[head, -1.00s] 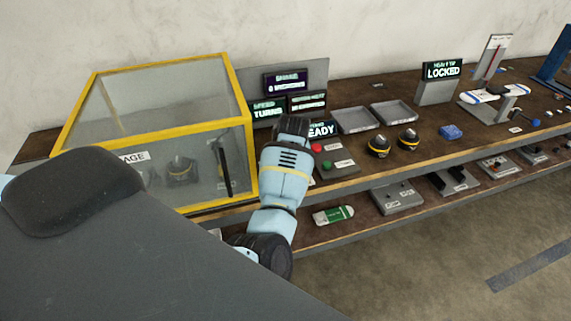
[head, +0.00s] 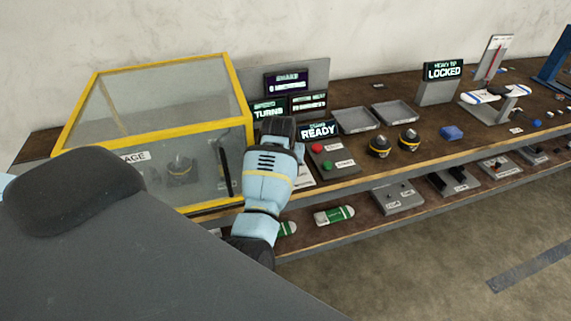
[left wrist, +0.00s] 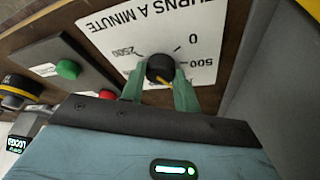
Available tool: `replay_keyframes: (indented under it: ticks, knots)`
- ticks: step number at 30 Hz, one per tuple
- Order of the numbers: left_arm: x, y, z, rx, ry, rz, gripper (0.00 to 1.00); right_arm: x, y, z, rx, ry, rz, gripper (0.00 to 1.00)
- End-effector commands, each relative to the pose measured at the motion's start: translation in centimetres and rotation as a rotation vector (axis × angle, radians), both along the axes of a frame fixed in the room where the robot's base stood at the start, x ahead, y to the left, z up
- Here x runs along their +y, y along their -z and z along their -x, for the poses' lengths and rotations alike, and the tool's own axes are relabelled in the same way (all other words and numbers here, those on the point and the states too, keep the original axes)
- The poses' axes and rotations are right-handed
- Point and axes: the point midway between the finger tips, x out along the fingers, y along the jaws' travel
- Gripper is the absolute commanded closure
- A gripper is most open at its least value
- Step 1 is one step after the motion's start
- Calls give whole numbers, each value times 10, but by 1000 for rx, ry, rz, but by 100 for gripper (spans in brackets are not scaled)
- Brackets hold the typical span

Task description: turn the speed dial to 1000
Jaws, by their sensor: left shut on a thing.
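The speed dial (left wrist: 160,66) is a black round knob with a yellow pointer, in the left wrist view. It sits on a white plate (left wrist: 150,22) marked TURNS A MINUTE, seen upside down, with 0, 500 and 2500 readable. The pointer aims down and right in that view, past the 500 mark; the number there is hidden by a finger. My left gripper (left wrist: 158,80) has its green fingers on both sides of the knob, shut on it. In the head view my left wrist covers the dial and fingers. My right gripper is not in view.
A yellow-framed clear cage (head: 150,125) stands close left of my arm. A panel with red and green buttons (head: 334,157) is to the right, below a READY sign (head: 318,131). Grey trays (head: 357,119) and black-yellow round parts (head: 379,147) lie further right.

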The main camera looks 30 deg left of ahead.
Motion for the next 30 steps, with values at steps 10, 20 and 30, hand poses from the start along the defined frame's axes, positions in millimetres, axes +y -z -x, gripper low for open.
replay_keyframes:
  ticks: [10, 20, 30]
  knots:
    - [0, 0, 0, 0, -1, -1, 56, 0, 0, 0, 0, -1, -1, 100]
    - [0, 0, 0, 0, -2, 0, 47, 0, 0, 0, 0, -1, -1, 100]
    - [-4, -30, 11, -3, -2, -1, 47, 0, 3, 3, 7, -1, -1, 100]
